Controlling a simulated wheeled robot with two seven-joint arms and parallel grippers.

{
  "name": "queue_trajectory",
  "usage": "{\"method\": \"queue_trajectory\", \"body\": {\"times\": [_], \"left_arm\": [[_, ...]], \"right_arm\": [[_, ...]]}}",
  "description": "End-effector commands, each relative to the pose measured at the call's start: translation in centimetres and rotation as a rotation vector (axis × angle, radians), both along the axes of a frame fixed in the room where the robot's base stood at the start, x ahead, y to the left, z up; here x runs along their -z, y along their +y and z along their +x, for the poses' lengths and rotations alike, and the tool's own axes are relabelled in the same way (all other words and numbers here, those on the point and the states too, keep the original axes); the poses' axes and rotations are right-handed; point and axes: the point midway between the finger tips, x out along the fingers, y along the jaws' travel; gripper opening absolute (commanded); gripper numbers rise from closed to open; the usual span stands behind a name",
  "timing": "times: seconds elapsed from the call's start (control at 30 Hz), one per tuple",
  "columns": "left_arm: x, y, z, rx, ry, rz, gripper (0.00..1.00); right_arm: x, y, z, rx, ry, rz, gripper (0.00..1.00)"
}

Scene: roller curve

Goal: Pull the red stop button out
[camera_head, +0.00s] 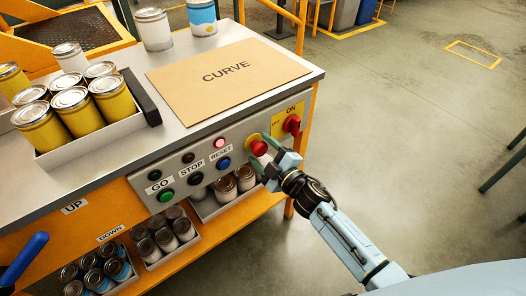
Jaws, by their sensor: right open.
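The red stop button (259,148) sits on a yellow backing on the grey control panel at the front of the workbench. My right gripper (262,158) is at the panel, its fingers just in front of and below the red button. Its jaws are open. Whether a finger touches the button cannot be told, and part of the button's lower side is hidden by the gripper. My left gripper is not in view.
A red rotary switch (292,125) marked ON is close right of the button. GO, STOP and RESET buttons lie left on the panel (150,190). A CURVE card (228,76) and a tray of yellow cans (95,140) are on top. Open floor lies right.

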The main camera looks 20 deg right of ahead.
Motion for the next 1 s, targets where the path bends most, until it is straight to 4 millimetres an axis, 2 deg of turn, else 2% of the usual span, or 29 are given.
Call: {"method": "queue_trajectory", "body": {"times": [0.13,0.27,0.5,0.7,0.83,1.0], "left_arm": [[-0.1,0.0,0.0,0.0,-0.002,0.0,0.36],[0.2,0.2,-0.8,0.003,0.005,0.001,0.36],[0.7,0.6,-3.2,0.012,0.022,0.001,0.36],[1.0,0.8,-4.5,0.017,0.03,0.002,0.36],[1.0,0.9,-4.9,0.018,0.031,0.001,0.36],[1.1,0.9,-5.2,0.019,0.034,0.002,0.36]], "right_arm": [[0.0,-0.2,-0.4,0.0,0.0,0.0,0.63],[0.0,-0.8,-2.0,0.002,0.003,0.0,0.63],[0.0,-2.5,-6.9,0.001,0.004,0.0,0.63],[0.0,-3.8,-10.5,0.0,0.003,-0.001,0.63],[0.0,-4.3,-11.9,0.001,0.003,0.001,0.63],[0.0,-4.6,-12.6,0.0,0.0,-0.001,0.63]]}}
